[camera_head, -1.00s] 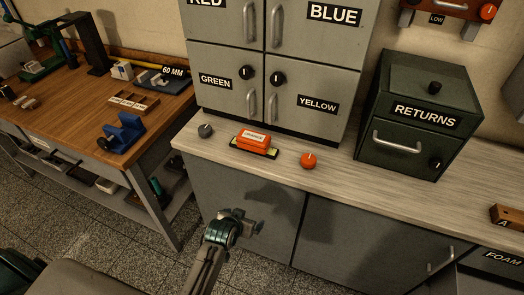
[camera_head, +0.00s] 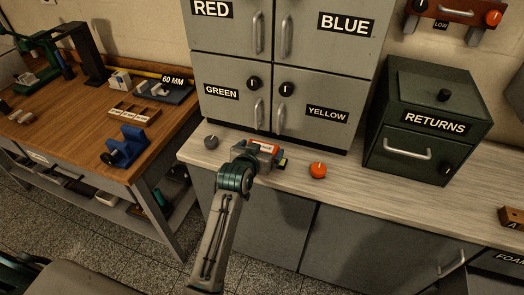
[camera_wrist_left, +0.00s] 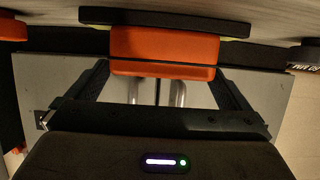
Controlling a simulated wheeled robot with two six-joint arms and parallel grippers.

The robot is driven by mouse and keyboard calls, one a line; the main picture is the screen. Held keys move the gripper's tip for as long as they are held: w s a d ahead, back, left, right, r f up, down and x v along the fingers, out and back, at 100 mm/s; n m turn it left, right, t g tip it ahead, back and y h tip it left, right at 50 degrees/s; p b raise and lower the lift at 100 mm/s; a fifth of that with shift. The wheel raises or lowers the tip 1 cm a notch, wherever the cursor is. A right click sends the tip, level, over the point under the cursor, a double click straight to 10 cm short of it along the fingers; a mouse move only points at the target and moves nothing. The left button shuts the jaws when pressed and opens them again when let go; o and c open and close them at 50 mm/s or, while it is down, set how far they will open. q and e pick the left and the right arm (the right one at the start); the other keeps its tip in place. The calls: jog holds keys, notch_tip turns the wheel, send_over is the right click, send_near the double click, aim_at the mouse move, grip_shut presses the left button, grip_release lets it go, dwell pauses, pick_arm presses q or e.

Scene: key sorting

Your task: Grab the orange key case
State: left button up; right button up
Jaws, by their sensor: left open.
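The orange key case (camera_head: 268,147) with its white label sits on the counter below the small GREEN and YELLOW doors, on a black-and-yellow base (camera_head: 283,162). My left gripper (camera_head: 258,154) is at the case and hides most of it in the head view. In the left wrist view the orange case (camera_wrist_left: 163,46) appears upside down, between the two open fingers near their tips. The left gripper (camera_wrist_left: 160,72) is open, and no grip on the case shows. My right gripper is not in view.
A grey knob (camera_head: 211,142) stands on the counter left of the case, and an orange knob (camera_head: 318,170) stands to its right. The grey cabinet (camera_head: 240,75) rises close behind. The dark green RETURNS box (camera_head: 425,125) is farther right. A wooden workbench (camera_head: 70,145) is at left.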

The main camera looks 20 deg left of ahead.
aim_at(262, 147)
pick_arm(q)
jog(key=x, duration=0.4)
jog(key=shift+w+p, duration=0.2)
jog(key=shift+p, duration=0.1)
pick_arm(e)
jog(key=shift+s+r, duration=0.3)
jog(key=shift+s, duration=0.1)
pick_arm(q)
jog(key=c, duration=0.8)
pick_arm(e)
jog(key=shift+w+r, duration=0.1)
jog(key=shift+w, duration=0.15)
pick_arm(q)
jog(key=shift+a, duration=0.1)
